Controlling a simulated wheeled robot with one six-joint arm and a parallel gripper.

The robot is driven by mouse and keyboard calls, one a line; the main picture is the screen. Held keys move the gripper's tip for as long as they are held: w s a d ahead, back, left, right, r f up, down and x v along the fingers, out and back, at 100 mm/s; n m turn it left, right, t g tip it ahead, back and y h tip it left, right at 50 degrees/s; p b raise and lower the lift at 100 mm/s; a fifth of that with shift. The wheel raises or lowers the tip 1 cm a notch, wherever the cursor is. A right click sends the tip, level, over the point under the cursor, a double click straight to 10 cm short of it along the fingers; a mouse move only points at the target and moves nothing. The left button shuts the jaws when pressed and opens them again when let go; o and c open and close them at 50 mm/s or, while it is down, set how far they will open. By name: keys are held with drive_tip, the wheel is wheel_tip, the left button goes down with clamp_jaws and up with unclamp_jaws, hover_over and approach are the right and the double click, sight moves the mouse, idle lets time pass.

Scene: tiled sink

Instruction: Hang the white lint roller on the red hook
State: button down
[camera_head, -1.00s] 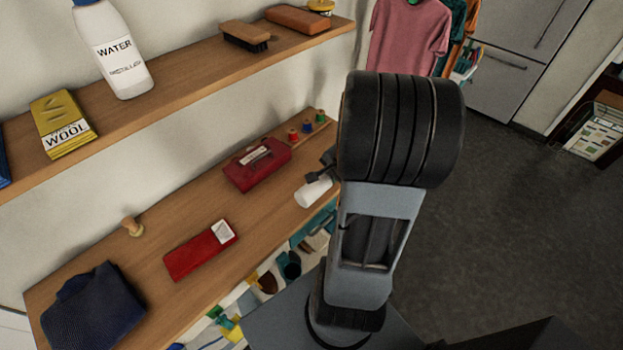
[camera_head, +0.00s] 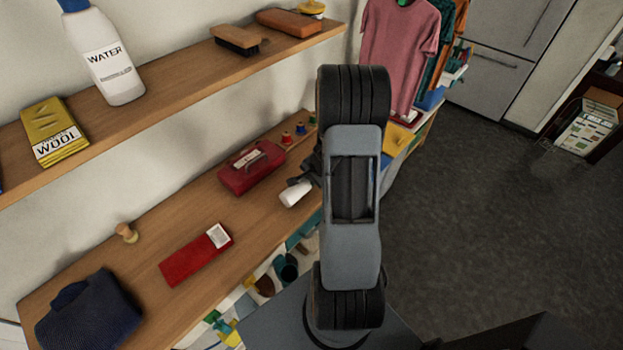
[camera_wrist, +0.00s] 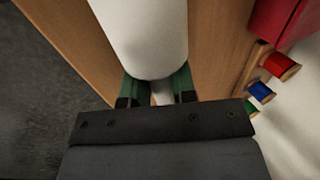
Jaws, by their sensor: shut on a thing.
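The white lint roller (camera_head: 296,193) is over the right part of the wooden tabletop, in front of the red toolbox. In the wrist view the white roller (camera_wrist: 145,35) points away from my gripper (camera_wrist: 160,92), whose green fingers are shut on its narrow handle end. My gripper (camera_head: 309,179) is partly hidden behind my arm in the head view. The red hook (camera_head: 287,138) looks like a short peg with a wooden end, beyond the roller near the wall. In the wrist view the red hook (camera_wrist: 281,66) is right of my gripper, apart from the roller.
A blue hook (camera_head: 300,130) and a green hook (camera_head: 312,118) stand beside the red one. The red toolbox (camera_head: 251,167) is close to the roller. A red case (camera_head: 196,254) and dark folded cloth (camera_head: 88,310) lie further left. A shelf (camera_head: 170,95) overhangs the wall side.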

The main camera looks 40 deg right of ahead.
drive_tip(key=shift+f, duration=0.25)
drive_tip(key=shift+f+b, duration=0.2)
drive_tip(key=shift+b, duration=0.25)
drive_tip(key=c, duration=0.9)
unclamp_jaws()
